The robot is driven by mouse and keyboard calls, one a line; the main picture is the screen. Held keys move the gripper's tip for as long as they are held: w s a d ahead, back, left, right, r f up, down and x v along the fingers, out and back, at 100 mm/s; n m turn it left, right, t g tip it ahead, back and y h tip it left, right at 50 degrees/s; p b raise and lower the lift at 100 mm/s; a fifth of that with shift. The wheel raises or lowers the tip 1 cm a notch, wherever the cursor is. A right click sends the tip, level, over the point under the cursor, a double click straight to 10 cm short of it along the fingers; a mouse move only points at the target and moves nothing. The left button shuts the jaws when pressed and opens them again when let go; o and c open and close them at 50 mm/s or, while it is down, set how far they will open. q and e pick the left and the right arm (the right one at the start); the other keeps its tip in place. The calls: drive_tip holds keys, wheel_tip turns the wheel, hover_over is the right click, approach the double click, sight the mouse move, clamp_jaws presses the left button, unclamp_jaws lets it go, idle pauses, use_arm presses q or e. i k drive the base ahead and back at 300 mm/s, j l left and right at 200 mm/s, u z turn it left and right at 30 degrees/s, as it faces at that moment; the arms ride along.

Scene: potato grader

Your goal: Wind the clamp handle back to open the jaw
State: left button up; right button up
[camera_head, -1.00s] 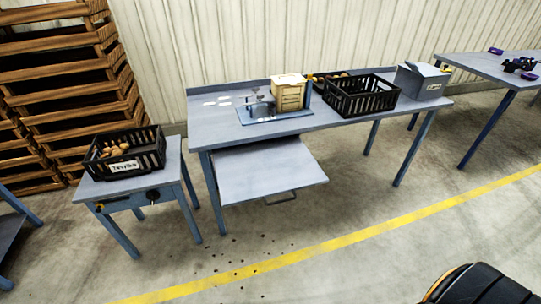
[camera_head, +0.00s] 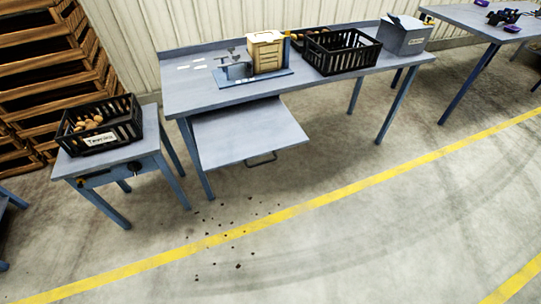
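A small grey metal device (camera_head: 236,68) stands on a blue base plate (camera_head: 262,78) on the long work table. It may hold the clamp, but it is too small here to tell its handle or whether a jaw is open. A pale wooden box (camera_head: 265,52) stands on the same plate, right of the device. A dark device (camera_head: 503,17) sits on another table at the far right; its details are also unclear. Neither of my grippers shows in this view.
The long table (camera_head: 195,95) has a pulled-out shelf (camera_head: 245,132) below its front. A black crate (camera_head: 340,52) and a grey box (camera_head: 404,36) stand on its right. A small table (camera_head: 75,167) at left bears a crate of potatoes (camera_head: 100,122). The floor in front is mostly clear, with scattered crumbs.

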sight(134, 167)
drive_tip(key=u, duration=1.35)
